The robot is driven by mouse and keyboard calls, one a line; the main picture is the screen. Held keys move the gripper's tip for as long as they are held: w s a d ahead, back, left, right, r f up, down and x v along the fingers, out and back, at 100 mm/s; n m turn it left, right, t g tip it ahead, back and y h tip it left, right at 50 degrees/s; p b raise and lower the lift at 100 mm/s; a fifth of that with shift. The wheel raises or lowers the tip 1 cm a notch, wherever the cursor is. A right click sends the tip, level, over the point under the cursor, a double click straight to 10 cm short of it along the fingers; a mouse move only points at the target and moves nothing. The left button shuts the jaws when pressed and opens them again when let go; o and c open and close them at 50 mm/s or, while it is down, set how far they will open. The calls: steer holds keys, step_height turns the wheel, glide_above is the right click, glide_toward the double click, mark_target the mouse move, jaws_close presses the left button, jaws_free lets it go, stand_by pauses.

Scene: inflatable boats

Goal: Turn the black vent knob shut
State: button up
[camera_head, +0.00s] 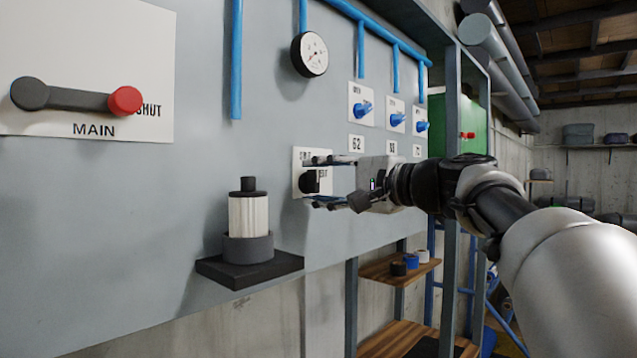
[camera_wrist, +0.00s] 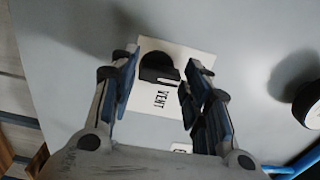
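The black vent knob (camera_head: 309,181) sits on a white plate (camera_head: 299,158) on the grey panel, left of the blue valves. In the wrist view the knob (camera_wrist: 158,68) is round with a raised bar, above the word VENT on its plate (camera_wrist: 152,101). My gripper (camera_head: 316,181) points at the panel from the right, with its fingers reaching to the knob's plate. In the wrist view my gripper (camera_wrist: 162,72) is open, one finger on each side of the knob, with gaps showing.
A red-ended MAIN lever (camera_head: 70,98) is at the left. A filter canister (camera_head: 248,218) stands on a black shelf (camera_head: 250,268) below left of the vent. A gauge (camera_head: 311,54) and several blue valves (camera_head: 362,108) are above. The panel around the vent plate is clear.

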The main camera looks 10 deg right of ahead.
steer(key=shift+o, duration=1.4)
steer(key=v, duration=1.2)
steer(key=shift+a, duration=0.1)
